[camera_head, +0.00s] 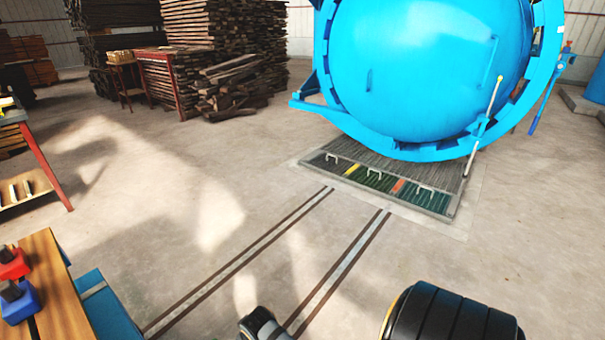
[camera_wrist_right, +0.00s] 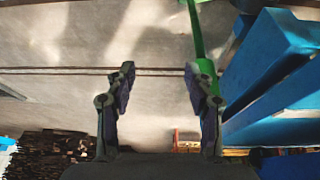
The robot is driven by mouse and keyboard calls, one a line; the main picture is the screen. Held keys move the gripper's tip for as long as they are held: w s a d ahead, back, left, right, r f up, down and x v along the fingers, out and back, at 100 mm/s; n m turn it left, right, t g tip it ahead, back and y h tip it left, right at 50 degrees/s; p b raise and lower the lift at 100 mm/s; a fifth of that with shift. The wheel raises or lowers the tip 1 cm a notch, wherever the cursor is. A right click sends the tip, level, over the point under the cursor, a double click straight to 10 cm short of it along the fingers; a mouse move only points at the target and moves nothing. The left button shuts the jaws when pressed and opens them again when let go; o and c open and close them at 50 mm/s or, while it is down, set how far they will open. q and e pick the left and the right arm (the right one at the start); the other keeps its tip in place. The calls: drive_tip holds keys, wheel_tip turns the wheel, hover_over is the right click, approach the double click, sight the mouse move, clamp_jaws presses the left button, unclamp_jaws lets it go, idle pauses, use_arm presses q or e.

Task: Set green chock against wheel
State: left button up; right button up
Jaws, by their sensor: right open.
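My right gripper (camera_wrist_right: 159,68) is open in the right wrist view, with clear space between its two fingers. A narrow green piece (camera_wrist_right: 197,35) runs down from the top edge to the right-hand finger, which partly hides it. I cannot tell whether they touch, or whether this piece is the green chock. No green chock can be made out in the head view. The wheel cannot be identified in either view. My left gripper is not in view.
A wooden-topped table (camera_head: 55,285) at lower left holds a red block (camera_head: 14,264) and a blue block (camera_head: 19,303), both with dark tops. Rails (camera_head: 255,250) cross the floor toward the floor grate (camera_head: 445,203) below the blue autoclave door (camera_head: 420,70). Blue structure (camera_wrist_right: 262,55) stands close to the right-hand finger.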

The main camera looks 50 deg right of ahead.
drive_tip(key=s+d+f+g, duration=0.2)
drive_tip(key=s+d+f, duration=0.1)
drive_tip(key=s+f, duration=1.1)
drive_tip(key=s, duration=0.3)
drive_tip(key=shift+s+d+g, duration=0.15)
drive_tip(key=shift+s+g, duration=0.05)
drive_tip(key=shift+g, duration=0.2)
